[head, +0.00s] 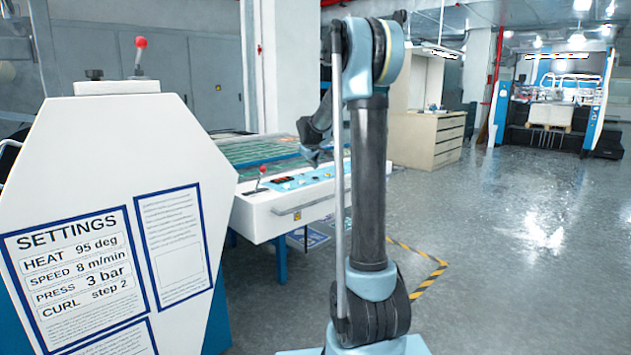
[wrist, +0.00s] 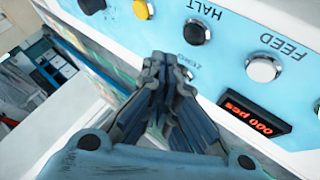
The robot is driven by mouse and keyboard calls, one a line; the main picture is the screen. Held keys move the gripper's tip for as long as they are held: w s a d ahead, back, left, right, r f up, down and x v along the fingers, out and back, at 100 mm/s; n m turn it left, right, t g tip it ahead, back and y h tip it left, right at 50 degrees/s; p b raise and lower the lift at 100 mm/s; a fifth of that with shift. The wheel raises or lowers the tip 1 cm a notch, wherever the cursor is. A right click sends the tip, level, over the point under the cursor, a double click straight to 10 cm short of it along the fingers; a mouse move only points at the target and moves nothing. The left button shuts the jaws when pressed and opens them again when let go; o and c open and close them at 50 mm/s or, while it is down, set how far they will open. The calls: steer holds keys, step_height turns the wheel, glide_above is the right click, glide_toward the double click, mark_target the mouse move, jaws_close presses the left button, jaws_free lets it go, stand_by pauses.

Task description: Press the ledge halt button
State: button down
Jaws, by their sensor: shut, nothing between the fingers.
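The ledge (head: 315,205) is the white front edge of a machine, with a light blue control panel (head: 300,180) on it. In the wrist view, a black button (wrist: 196,33) sits beside the HALT label (wrist: 205,9). My gripper (wrist: 160,62) has its fingers together and empty. Its tips appear below and left of the black button in that view; the gap to the panel is unclear. In the head view, my gripper (head: 313,158) hangs over the panel, partly hidden by my arm. The buttons are too small to tell apart there.
A white button (wrist: 263,68) by the FEED label, a red-digit display (wrist: 255,110), an orange button (wrist: 142,9) and another black button (wrist: 91,5) share the panel. A red-tipped lever (head: 261,178) stands on the ledge. A white SETTINGS housing (head: 120,160) is at left. Floor at right is clear.

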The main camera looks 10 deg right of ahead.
steer(key=shift+f, duration=1.05)
steer(key=shift+s+f, duration=0.1)
steer(key=shift+f, duration=0.6)
stand_by(1.6)
stand_by(0.3)
steer(key=shift+r, duration=0.8)
steer(key=shift+r, duration=2.55)
